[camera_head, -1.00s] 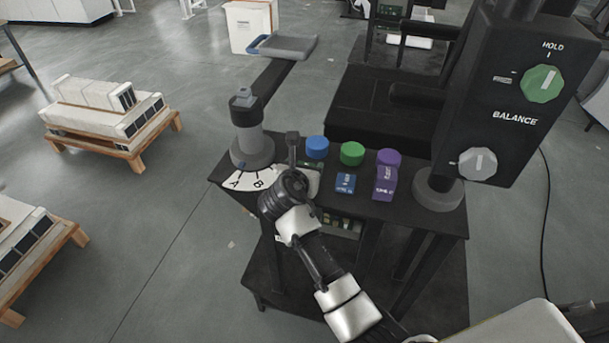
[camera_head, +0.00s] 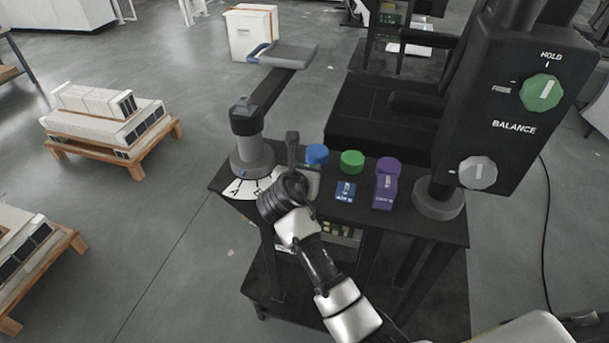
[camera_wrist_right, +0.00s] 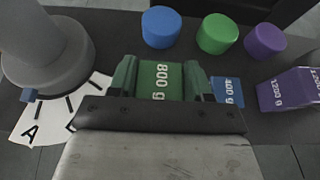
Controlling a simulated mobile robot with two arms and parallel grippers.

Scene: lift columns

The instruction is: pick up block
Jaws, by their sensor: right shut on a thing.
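A green block marked 800 g (camera_wrist_right: 160,80) sits between the fingers of my right gripper (camera_wrist_right: 160,76) in the right wrist view. The gripper is shut on it. In the head view my right gripper (camera_head: 296,168) is at the left part of the black table, beside the grey post, and mostly hides the block. A blue block marked 400 g (camera_head: 346,191) stands to its right, also partly seen in the wrist view (camera_wrist_right: 228,91). A purple block (camera_head: 385,190), marked 1200 g in the wrist view (camera_wrist_right: 288,92), stands further right. My left gripper is not in view.
Blue (camera_head: 316,153), green (camera_head: 352,161) and purple (camera_head: 388,166) round knobs line the back of the black table (camera_head: 410,229). A grey post (camera_head: 250,150) with a lettered dial (camera_head: 238,188) stands left. A black panel reading BALANCE (camera_head: 513,127) rises at right.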

